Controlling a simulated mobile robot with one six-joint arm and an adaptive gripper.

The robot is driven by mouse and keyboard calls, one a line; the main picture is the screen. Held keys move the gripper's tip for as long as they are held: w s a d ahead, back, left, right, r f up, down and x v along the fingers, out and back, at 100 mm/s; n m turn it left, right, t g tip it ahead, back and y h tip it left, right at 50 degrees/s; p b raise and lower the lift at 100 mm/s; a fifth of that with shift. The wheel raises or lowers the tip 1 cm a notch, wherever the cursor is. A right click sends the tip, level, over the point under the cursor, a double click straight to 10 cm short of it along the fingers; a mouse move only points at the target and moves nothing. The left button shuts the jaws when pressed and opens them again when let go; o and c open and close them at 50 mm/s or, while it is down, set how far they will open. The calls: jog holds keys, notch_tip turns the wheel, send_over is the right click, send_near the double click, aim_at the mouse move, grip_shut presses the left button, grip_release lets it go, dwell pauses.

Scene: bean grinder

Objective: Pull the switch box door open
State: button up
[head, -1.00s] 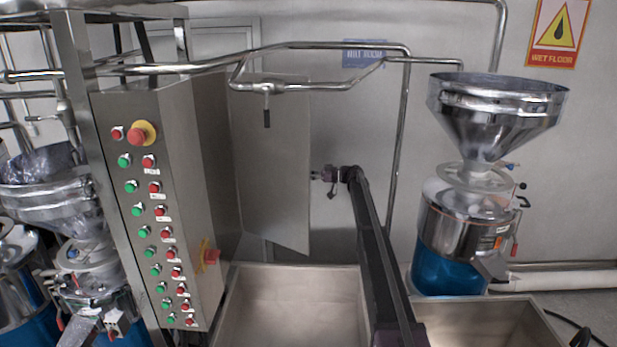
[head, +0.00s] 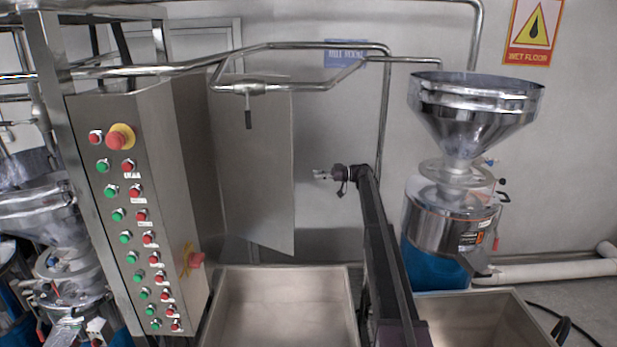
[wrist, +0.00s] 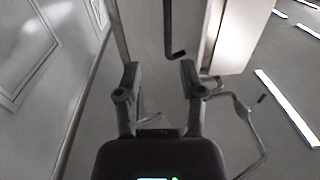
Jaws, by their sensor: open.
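The steel switch box (head: 140,190) stands at the left in the head view, its front full of green and red buttons. A flat grey door panel (head: 265,180) stands out to the right behind it, at an angle with the box side. My gripper (head: 320,175) is open and empty, just right of the panel's free edge, with a small gap. In the wrist view my gripper (wrist: 160,80) shows two spread fingers with nothing between them. A dark hooked bar (wrist: 172,30) on a grey panel lies beyond the fingertips; I cannot tell whether they touch.
Bent steel pipes (head: 320,47) run above the panel, with a dark lever (head: 248,120) hanging in front of it. A steel bin (head: 282,310) stands below. A grinder with a hopper (head: 475,100) stands at the right.

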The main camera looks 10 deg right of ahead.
jog(key=shift+s+d, duration=0.1)
jog(key=shift+d, duration=0.6)
